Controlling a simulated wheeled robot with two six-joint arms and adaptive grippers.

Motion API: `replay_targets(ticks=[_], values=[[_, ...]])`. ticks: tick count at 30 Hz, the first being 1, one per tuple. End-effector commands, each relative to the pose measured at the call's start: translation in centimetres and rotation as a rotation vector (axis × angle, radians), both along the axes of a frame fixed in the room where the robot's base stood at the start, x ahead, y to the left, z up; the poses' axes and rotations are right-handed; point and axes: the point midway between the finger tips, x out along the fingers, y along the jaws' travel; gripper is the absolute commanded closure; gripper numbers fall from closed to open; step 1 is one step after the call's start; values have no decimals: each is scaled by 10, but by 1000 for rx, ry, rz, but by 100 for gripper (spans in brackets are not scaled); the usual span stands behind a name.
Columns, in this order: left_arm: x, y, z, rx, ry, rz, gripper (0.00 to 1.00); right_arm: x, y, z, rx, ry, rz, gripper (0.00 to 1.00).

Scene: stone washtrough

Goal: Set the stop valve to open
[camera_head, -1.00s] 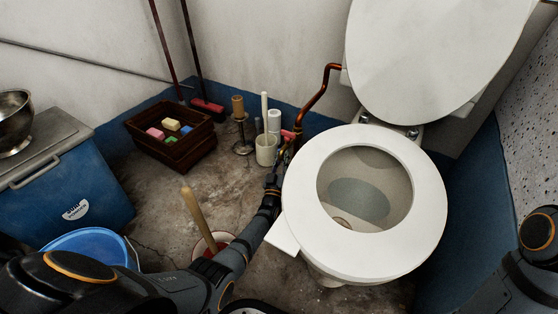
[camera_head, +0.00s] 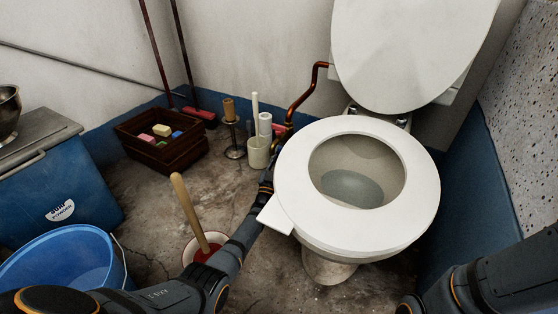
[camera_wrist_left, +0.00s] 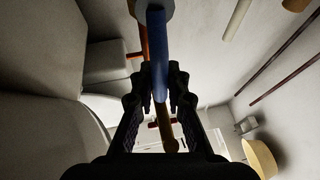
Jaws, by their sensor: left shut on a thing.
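The stop valve is at the lower end of the copper pipe (camera_head: 305,95), left of the toilet, and is mostly hidden in the head view. In the left wrist view a blue lever (camera_wrist_left: 156,50), which looks like the valve's handle, runs down between my fingers. My left gripper (camera_head: 268,172) reaches in low beside the toilet seat. In the wrist view its fingers (camera_wrist_left: 159,88) are shut on the blue lever. Whether the valve is open or closed I cannot tell. My right arm shows at the lower right, but its gripper is not in view.
The toilet (camera_head: 415,215) with its lid raised stands close right of my left arm. A plunger (camera_head: 190,215) stands just left of that arm.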

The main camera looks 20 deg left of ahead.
Motion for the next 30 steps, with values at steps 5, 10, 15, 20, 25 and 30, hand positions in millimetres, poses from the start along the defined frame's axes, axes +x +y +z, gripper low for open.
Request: replay_targets(ticks=[5, 10, 15, 20, 25, 30], values=[[2, 0, -2, 13, 1, -1, 100, 0, 0, -4, 0, -1, -1, 100], [2, -1, -1, 17, 1, -1, 100, 0, 0, -4, 0, -1, -1, 100], [2, -1, -2, 17, 1, -1, 100, 0, 0, -3, 0, -1, -1, 100], [2, -1, -1, 16, 0, -1, 71, 0, 0, -4, 0, -1, -1, 100], [3, 0, -1, 14, 0, -1, 62, 0, 0, -4, 0, 0, 0, 100], [3, 0, 0, 13, -1, -1, 62, 1, 0, -4, -2, 4, -2, 100]])
